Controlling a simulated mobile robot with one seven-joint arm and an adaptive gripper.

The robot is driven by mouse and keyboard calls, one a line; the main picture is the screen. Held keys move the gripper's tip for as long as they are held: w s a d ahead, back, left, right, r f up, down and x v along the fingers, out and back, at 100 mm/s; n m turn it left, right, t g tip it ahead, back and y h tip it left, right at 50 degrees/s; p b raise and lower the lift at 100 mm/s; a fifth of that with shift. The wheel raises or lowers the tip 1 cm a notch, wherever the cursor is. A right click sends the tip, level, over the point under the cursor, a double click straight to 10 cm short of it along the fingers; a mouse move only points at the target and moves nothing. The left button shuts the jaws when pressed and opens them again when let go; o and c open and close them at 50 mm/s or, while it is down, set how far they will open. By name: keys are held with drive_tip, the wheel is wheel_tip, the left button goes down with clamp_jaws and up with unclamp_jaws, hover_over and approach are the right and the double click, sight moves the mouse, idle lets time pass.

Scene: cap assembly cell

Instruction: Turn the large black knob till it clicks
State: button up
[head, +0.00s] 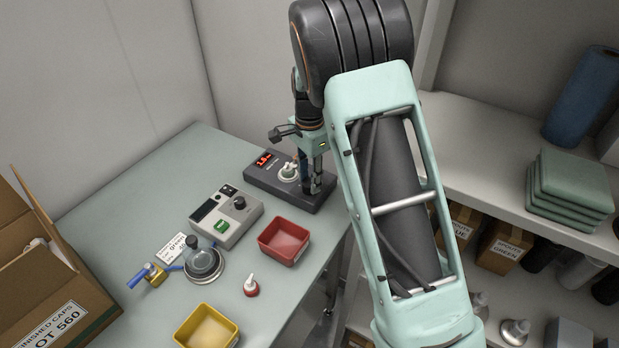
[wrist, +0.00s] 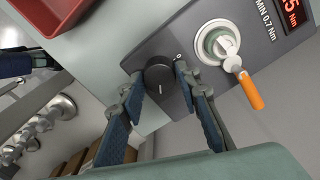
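The large black knob (wrist: 160,77) sits on the end of a dark grey box (wrist: 201,68), which carries a red digital display. A white pointer line on the knob faces the bottom of the wrist view. My gripper (wrist: 159,76) has one blue-padded finger on each side of the knob, close against it, and looks shut on it. In the head view my gripper (head: 305,178) is low over the right end of the same dark box (head: 258,172); the knob is hidden there behind the fingers.
A round socket with an orange-handled part (wrist: 252,92) sits on the box beside the right finger. A grey control unit (head: 227,213) with a small black knob and a red tray (head: 284,242) stand nearby. A yellow tray (head: 206,328) and a carton (head: 60,275) are farther off. A shelf is at right.

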sight(309, 182)
drive_tip(key=o, duration=0.4)
drive_tip(key=shift+c, duration=0.2)
drive_tip(key=shift+r, duration=0.1)
wheel_tip(309, 182, up, 12)
idle(0.4)
